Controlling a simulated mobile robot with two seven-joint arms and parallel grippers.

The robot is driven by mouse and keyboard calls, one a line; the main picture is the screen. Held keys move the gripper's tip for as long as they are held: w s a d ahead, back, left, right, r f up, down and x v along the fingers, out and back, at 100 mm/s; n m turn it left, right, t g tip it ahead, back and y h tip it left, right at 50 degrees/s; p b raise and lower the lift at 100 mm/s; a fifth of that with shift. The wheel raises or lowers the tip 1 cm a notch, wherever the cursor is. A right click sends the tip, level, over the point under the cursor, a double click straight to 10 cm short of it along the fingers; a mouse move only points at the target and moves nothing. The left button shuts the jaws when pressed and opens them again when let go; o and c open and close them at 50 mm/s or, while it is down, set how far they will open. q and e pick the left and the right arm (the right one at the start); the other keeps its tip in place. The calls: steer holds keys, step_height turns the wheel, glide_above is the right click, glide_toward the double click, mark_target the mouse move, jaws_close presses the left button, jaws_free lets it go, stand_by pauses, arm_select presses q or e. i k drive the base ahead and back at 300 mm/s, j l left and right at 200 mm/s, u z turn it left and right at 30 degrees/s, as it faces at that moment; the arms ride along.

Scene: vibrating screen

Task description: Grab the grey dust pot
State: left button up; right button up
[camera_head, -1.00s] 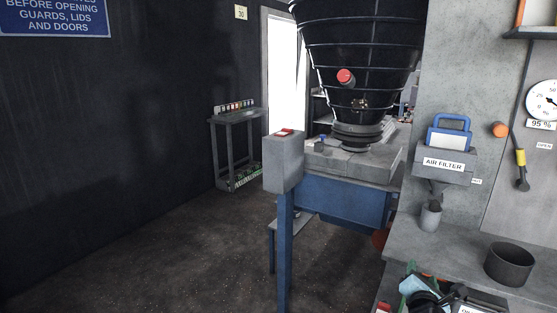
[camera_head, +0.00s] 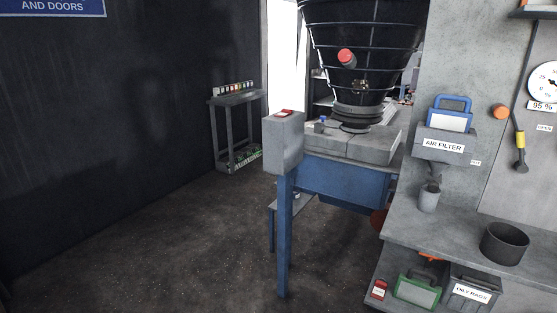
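A small grey pot (camera_head: 429,197) stands upright on the grey counter (camera_head: 420,231), beneath the funnel of the air filter box (camera_head: 445,141). It looks like the dust pot. Its top is close under the funnel outlet; I cannot tell whether they touch. A wider dark grey pot (camera_head: 504,245) stands open on the counter to the right and nearer. Neither of my grippers shows in the head view.
Below the counter sit a green box (camera_head: 417,289), an oily rags bin (camera_head: 471,291) and a small red box (camera_head: 379,290). A blue-legged machine with a grey control box (camera_head: 284,143) stands left of the counter. The floor (camera_head: 170,240) at left is clear.

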mark_target(427, 201)
steer(key=z, duration=1.5)
